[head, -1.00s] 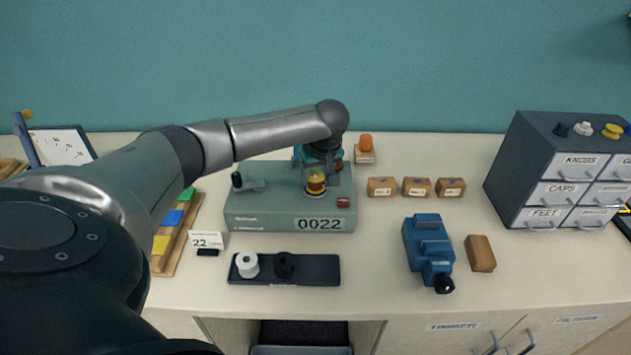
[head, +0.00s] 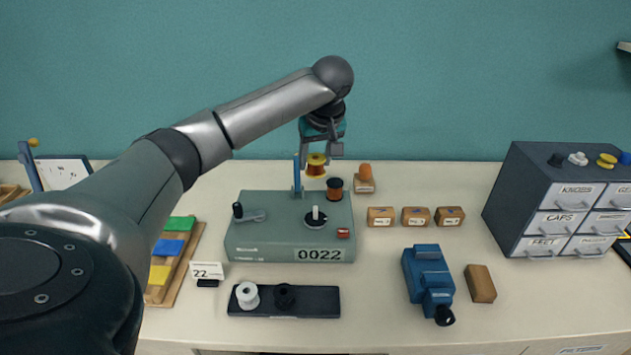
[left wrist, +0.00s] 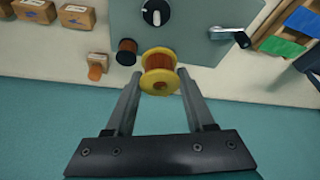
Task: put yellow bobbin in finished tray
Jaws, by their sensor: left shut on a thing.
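My left gripper (head: 319,150) is shut on the yellow bobbin (head: 316,168), a yellow-flanged spool wound with copper-coloured thread. It holds the bobbin in the air above the back of the grey-green machine marked 0022 (head: 260,237). In the left wrist view the bobbin (left wrist: 160,72) sits between the fingertips. The machine's round dark seat with a pale spindle (head: 316,217) is bare. A dark tray (head: 318,301) lies in front of the machine with a white spool (head: 247,295) and a black spool (head: 285,296) at its left; its right part is empty. My right gripper is not in view.
A dark spool with copper winding (head: 334,188) and a blue post (head: 297,175) stand at the machine's back. Small wooden boxes (head: 415,216), a blue device (head: 428,280) and a drawer cabinet (head: 530,205) are to the right. Coloured blocks (head: 172,247) lie left.

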